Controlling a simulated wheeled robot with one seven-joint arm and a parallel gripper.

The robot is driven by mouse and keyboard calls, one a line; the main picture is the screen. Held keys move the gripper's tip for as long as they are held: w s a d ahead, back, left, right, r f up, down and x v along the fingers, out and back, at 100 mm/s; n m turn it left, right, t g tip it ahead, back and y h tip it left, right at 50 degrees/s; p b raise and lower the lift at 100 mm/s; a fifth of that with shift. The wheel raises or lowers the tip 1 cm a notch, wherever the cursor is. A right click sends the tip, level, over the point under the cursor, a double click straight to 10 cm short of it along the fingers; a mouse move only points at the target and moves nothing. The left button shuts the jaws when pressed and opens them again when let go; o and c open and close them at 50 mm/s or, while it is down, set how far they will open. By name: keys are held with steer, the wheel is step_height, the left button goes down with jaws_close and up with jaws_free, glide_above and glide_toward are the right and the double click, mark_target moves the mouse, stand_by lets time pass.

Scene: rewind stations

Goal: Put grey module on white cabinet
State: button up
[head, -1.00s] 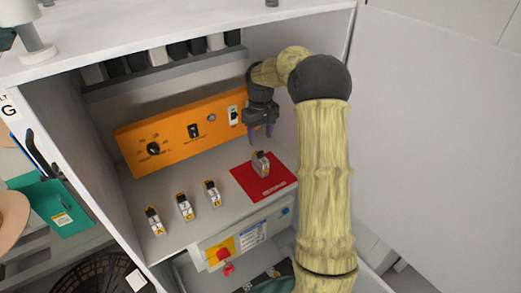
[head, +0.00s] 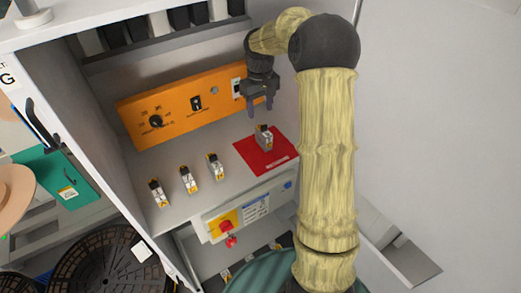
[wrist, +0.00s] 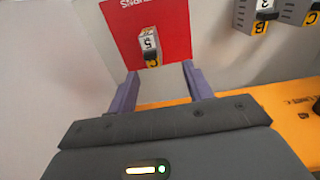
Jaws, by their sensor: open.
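A grey module (head: 265,137) with an orange-and-black end stands on a red mat (head: 283,159) inside the white cabinet (head: 180,30). My gripper (head: 261,108) is open and empty, above and slightly behind the module in the head view. Its two purple fingers (wrist: 161,88) are spread apart in the wrist view and do not touch the module.
Several similar modules (head: 190,179) stand in a row on the shelf left of the mat. An orange panel (head: 175,115) with a knob and switches stands behind. A control box (head: 240,213) with a red button is below. Black reels (head: 100,262) lie lower left.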

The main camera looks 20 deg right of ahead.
steer(key=s+a+f+m+t, duration=0.1)
steer(key=s+a, duration=0.4)
steer(key=s, duration=0.7)
steer(key=s+a+f+m+t, duration=0.1)
steer(key=s+a, duration=0.4)
steer(key=s, duration=0.7)
steer(key=shift+s, duration=0.3)
